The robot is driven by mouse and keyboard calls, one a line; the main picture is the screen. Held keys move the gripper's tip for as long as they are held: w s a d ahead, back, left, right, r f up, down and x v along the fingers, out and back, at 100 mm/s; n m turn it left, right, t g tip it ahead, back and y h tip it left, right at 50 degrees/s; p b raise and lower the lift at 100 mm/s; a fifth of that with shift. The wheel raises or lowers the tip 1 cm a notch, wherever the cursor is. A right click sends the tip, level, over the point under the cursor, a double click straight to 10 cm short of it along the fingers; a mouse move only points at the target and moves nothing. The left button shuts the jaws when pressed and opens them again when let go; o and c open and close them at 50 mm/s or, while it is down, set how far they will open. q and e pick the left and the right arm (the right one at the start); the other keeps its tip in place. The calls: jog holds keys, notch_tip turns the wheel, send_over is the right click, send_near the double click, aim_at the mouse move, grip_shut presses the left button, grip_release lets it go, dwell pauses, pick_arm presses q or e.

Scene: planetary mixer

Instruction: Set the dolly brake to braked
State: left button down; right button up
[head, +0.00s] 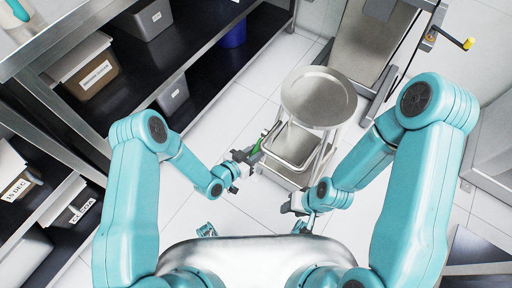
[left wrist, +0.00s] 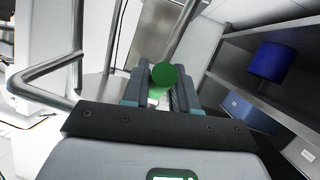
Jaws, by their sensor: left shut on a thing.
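The dolly (head: 290,148) is a pale metal frame on the white floor, with a wide steel bowl (head: 318,97) on top. A green-ended lever (head: 257,147), apparently the dolly brake, is at its left side. My left gripper (head: 250,153) is at this lever. In the left wrist view the round green end (left wrist: 164,74) shows between the fingers of my left gripper (left wrist: 158,92), which is shut on it. The fingers hide the lever's lower part. My right gripper (head: 294,205) is low at the dolly's near side; its fingers are too small to read.
Dark shelves with bins (head: 95,70) and a blue container (head: 233,34) run along the left. A grey machine (head: 365,45) stands behind the dolly, with a yellow-tipped crank (head: 468,44) at right. White floor is clear left of the dolly.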

pick_arm(q)
jog(key=shift+s+a+r+g+y+p, duration=0.15)
jog(key=shift+s+r+g+y+p, duration=0.15)
jog(key=shift+r+g+y+p, duration=0.5)
jog(key=shift+f, duration=0.15)
jog(key=c, duration=1)
grip_release()
jog(key=shift+o, duration=0.2)
jog(key=shift+a, duration=0.1)
jog(key=p+v, duration=0.2)
jog(key=v, duration=1.4)
jog(key=shift+a+p, duration=0.15)
jog(key=shift+p, duration=0.2)
